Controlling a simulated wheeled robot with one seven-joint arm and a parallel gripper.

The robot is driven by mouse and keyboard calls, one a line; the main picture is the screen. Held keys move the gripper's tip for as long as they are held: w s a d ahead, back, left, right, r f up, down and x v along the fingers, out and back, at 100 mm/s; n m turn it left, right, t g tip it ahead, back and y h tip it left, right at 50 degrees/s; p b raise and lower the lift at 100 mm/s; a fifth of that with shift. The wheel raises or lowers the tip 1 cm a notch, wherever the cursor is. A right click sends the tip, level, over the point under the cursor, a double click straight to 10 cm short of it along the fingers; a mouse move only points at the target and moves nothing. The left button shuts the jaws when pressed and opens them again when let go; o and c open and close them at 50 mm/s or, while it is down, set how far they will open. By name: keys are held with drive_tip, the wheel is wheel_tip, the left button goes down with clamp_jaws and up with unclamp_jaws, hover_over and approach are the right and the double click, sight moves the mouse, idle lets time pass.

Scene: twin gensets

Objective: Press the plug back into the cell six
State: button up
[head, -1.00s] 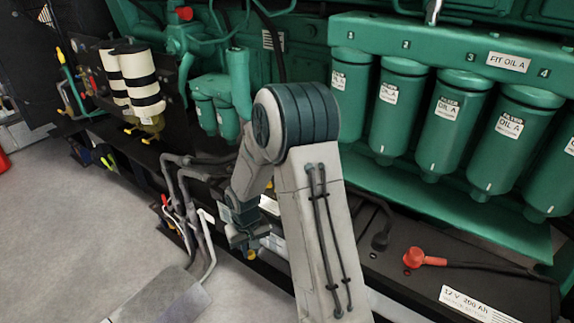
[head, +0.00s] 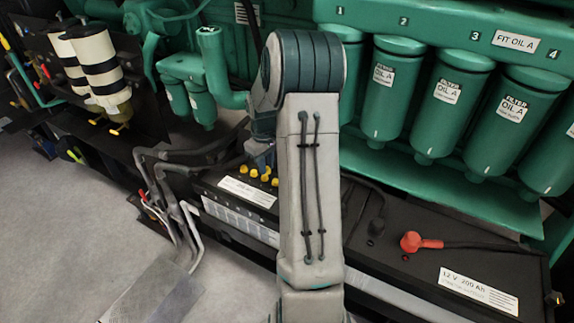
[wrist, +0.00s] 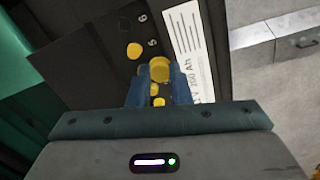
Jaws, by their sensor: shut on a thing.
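In the wrist view, my gripper (wrist: 159,78) is shut on a yellow plug (wrist: 160,67), which sits between the blue fingertips. Below them is the dark top of a battery (wrist: 110,22) with a white label. More yellow plugs show there: one (wrist: 134,50) up and left of the fingertips, others partly seen between the fingers (wrist: 155,89). Pale numerals are beside them, one looking like a 6. In the head view, several yellow plugs (head: 253,172) sit on the battery (head: 208,181); my arm hides most of my gripper.
Green oil filters (head: 398,88) hang behind the batteries. Grey pipes (head: 185,160) run left of the battery. A second battery (head: 385,268) with a red terminal cap (head: 412,242) lies to the right. Open grey floor (head: 60,230) lies at front left.

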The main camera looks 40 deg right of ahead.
drive_tip(key=s+d+b, duration=0.1)
drive_tip(key=s+d, duration=0.1)
drive_tip(key=d, duration=0.3)
drive_tip(key=shift+n, duration=0.3)
drive_tip(key=shift+d+f+b, duration=0.2)
drive_tip(key=shift+f+b, duration=0.7)
drive_tip(key=shift+f, duration=0.65)
drive_tip(key=shift+d+f+b, duration=0.2)
drive_tip(key=shift+f+b, duration=0.75)
drive_tip(key=shift+f, duration=0.65)
drive_tip(key=shift+d+f+b, duration=0.2)
drive_tip(key=shift+f+b, duration=0.7)
drive_tip(key=shift+f, duration=0.65)
drive_tip(key=shift+f, duration=0.15)
drive_tip(key=o, duration=0.8)
